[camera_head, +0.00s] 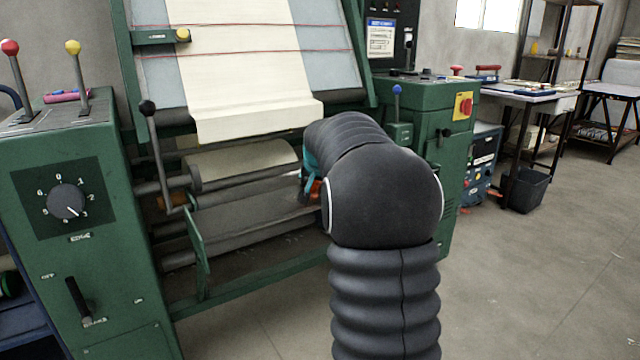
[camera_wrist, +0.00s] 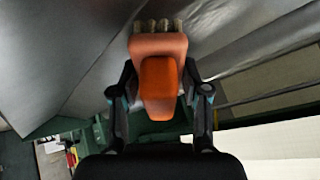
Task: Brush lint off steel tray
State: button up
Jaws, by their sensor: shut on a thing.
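In the wrist view my gripper (camera_wrist: 160,98) is shut on an orange brush (camera_wrist: 158,80). Its tan bristle tufts (camera_wrist: 158,25) point away from me, at or close to a grey metal surface that looks like the steel tray (camera_wrist: 225,35). I cannot tell whether the bristles touch it. In the head view the tray (camera_head: 245,205) lies low inside the green machine, beneath the rollers. There my arm hides most of the gripper, and only a bit of orange (camera_head: 314,187) shows at its left side. Lint cannot be made out.
The green folding machine (camera_head: 85,190) surrounds the work area, with a cream cloth (camera_head: 245,70) hanging over its sloped front. Open floor (camera_head: 530,280) lies to the right.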

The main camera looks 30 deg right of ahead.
aim_at(289, 195)
jog(key=shift+s+a+r+b, duration=0.1)
jog(key=shift+a+b, duration=0.3)
jog(key=shift+a, duration=1.55)
jog(key=shift+a+b, duration=0.6)
jog(key=shift+a, duration=1.3)
jog(key=shift+s+r+p, duration=0.4)
jog(key=shift+r+p, duration=0.1)
jog(key=shift+r, duration=0.4)
jog(key=shift+s+r+p, duration=0.35)
jog(key=shift+r+p, duration=0.1)
jog(key=shift+r, duration=0.45)
jog(key=shift+s+r+p, duration=0.4)
jog(key=shift+r+p, duration=0.1)
jog(key=shift+r, duration=0.4)
jog(key=shift+r, duration=0.1)
jog(key=r, duration=0.1)
jog(key=s+r+p, duration=0.1)
jog(key=shift+d+r+p, duration=0.1)
jog(key=shift+r+p, duration=0.2)
